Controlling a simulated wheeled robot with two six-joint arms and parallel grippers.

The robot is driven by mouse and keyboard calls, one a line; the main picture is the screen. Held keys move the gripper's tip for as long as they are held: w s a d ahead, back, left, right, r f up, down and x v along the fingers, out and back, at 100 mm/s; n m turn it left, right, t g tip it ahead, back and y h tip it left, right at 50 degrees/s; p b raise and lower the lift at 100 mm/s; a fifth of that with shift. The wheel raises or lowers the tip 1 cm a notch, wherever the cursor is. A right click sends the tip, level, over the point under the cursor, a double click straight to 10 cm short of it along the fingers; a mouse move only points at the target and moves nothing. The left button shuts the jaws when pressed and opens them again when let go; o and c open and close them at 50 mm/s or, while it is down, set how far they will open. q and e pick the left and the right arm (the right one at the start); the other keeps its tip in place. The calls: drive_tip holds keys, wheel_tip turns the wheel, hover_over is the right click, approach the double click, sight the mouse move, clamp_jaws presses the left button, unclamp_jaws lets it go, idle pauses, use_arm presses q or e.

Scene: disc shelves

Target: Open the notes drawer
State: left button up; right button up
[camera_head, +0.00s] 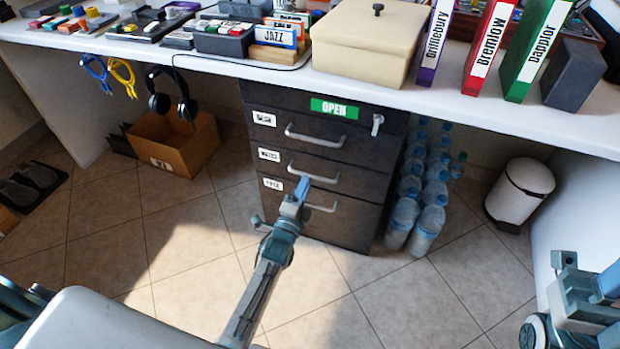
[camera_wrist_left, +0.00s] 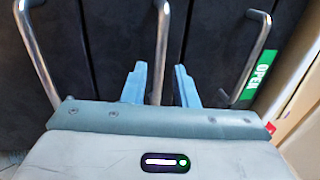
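A dark drawer unit (camera_head: 325,222) with three stacked drawers stands under the white desk. Each drawer has a curved metal handle and a small white label at its left; the label words are too small to read. All three drawers look closed. My left gripper (camera_head: 301,190) is in front of the middle drawer's handle (camera_head: 313,175). In the left wrist view my left gripper (camera_wrist_left: 160,85) is open, its two fingers on either side of the middle handle (camera_wrist_left: 160,50) and apart from the bar. My right gripper (camera_head: 585,280) is at the lower right, away from the drawers; its opening is unclear.
A green OPEN tag (camera_head: 334,108) and a key (camera_head: 377,124) are on the top drawer's front. Water bottles (camera_head: 425,190) stand close at the unit's right, with a white bin (camera_head: 520,192) beyond. A cardboard box (camera_head: 175,142) is at the left. Floor before the unit is clear.

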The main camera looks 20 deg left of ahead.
sight(309, 174)
use_arm(q)
drive_tip(key=shift+w+d+r+b, duration=0.1)
drive_tip(key=shift+w+r+b, duration=0.1)
drive_tip(key=shift+w, duration=0.9)
drive_tip(key=shift+w+r+b, duration=0.15)
drive_tip(key=shift+w+r, duration=0.05)
drive_tip(key=shift+w, duration=0.85)
drive_tip(key=shift+c, duration=0.5)
clamp_jaws()
